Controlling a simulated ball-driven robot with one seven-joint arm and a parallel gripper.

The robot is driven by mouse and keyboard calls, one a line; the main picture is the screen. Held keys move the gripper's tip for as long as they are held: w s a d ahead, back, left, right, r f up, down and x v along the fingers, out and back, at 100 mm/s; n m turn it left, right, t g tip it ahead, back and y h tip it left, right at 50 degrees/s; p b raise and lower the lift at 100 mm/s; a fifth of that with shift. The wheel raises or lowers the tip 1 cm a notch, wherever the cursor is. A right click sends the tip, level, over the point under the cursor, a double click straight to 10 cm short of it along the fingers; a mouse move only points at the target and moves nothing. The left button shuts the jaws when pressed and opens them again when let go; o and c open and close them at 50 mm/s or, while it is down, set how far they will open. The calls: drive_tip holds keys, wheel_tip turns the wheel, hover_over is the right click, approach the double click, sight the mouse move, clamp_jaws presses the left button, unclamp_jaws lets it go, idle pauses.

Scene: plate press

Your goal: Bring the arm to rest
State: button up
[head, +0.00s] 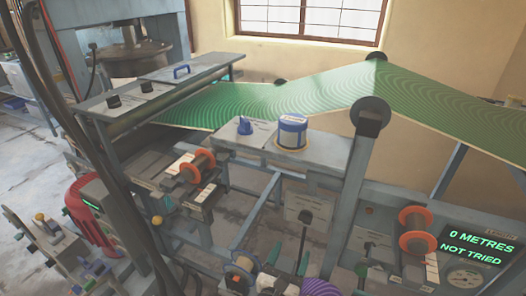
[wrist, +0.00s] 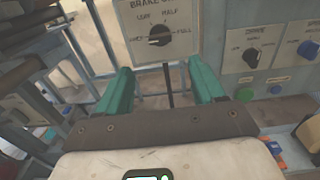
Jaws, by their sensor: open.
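In the wrist view my gripper (wrist: 160,70) has its two teal fingers wide apart with nothing held between them. Beyond the fingertips stands a pale panel marked BRAKE (wrist: 158,15) with a black knob (wrist: 159,37) and the words LEAK, HALF and FULL. The gap between the fingers lines up with the lower part of this panel. I cannot tell for sure whether the fingertips touch anything.
A green patterned web (head: 310,95) runs over a roller (head: 371,112). Orange-ended spools (head: 198,166), a blue-topped jar (head: 291,131) and a red motor (head: 90,212) crowd the frame. A display (head: 473,245) reads 0 METRES, NOT TRIED. More knobs (wrist: 250,57) stand right of the fingers.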

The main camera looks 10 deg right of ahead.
drive_tip(key=s+d+f+m+g+p, duration=0.1)
drive_tip(key=s+d+f+m+g, duration=0.1)
drive_tip(key=s+d+m+g, duration=0.45)
drive_tip(key=s+d+f+m+g, duration=0.35)
drive_tip(key=s+d+m, duration=0.45)
drive_tip(key=d+m, duration=0.3)
drive_tip(key=s+a+m+g+y+p, duration=0.1)
drive_tip(key=s+m+g+y, duration=0.3)
drive_tip(key=s+m+y, duration=0.4)
drive_tip(key=s+r+m, duration=0.1)
drive_tip(key=s+m, duration=0.4)
drive_tip(key=s, duration=0.5)
drive_tip(key=shift+s+a+g+y+p, duration=0.25)
drive_tip(key=shift+a+g+y+p, duration=0.05)
drive_tip(key=shift+y+p, duration=0.1)
